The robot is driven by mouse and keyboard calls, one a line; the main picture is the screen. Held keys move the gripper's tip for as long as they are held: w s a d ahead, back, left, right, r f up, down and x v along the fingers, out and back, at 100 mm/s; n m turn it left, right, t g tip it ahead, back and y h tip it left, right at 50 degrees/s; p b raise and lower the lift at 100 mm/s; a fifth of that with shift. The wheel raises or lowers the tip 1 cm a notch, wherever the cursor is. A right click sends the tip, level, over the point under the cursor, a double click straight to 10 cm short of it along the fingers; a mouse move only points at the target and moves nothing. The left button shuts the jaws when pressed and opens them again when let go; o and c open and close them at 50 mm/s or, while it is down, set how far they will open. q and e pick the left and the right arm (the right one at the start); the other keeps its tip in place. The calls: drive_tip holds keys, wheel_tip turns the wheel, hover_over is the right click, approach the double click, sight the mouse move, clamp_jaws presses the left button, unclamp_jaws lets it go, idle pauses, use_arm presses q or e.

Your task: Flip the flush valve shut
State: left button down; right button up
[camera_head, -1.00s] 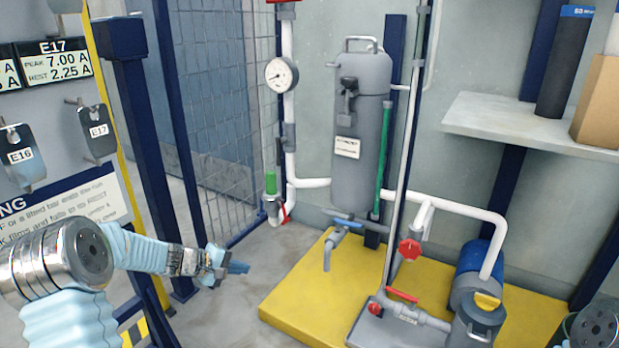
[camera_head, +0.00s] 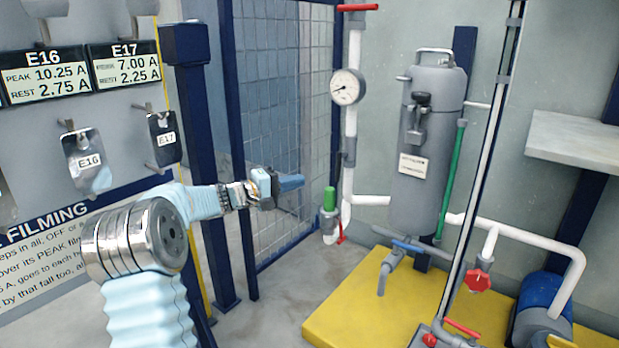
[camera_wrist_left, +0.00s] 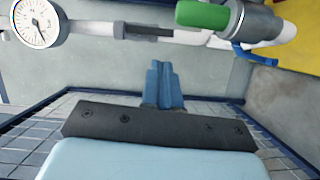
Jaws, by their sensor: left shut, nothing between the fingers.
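I cannot tell by any readable label which valve is the flush valve. Several levers show: a red one (camera_head: 357,7) atop the white pipe, a red one (camera_head: 341,233) below the green-capped fitting (camera_head: 329,200), a blue one (camera_head: 400,243) at the grey filter's drain, and a red one (camera_head: 461,327) low by the pump. My left gripper (camera_head: 291,183) is shut and empty, in the air just left of the green cap in the picture. Its blue fingers (camera_wrist_left: 164,85) show in the left wrist view, with a blue lever (camera_wrist_left: 242,56) beside the green cap. My right gripper is out of view.
A round gauge (camera_head: 347,87) sits on the white pipe. A wire mesh fence (camera_head: 285,90) stands behind my left gripper. The grey filter tank (camera_head: 420,170) and pump (camera_head: 540,310) stand on a yellow plinth (camera_head: 350,310). A dark blue post (camera_head: 200,150) is close to my left arm.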

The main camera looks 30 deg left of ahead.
sight(338, 167)
use_arm(q)
drive_tip(key=p+x, duration=0.4)
drive_tip(key=x, duration=0.5)
drive_tip(key=shift+p, duration=0.35)
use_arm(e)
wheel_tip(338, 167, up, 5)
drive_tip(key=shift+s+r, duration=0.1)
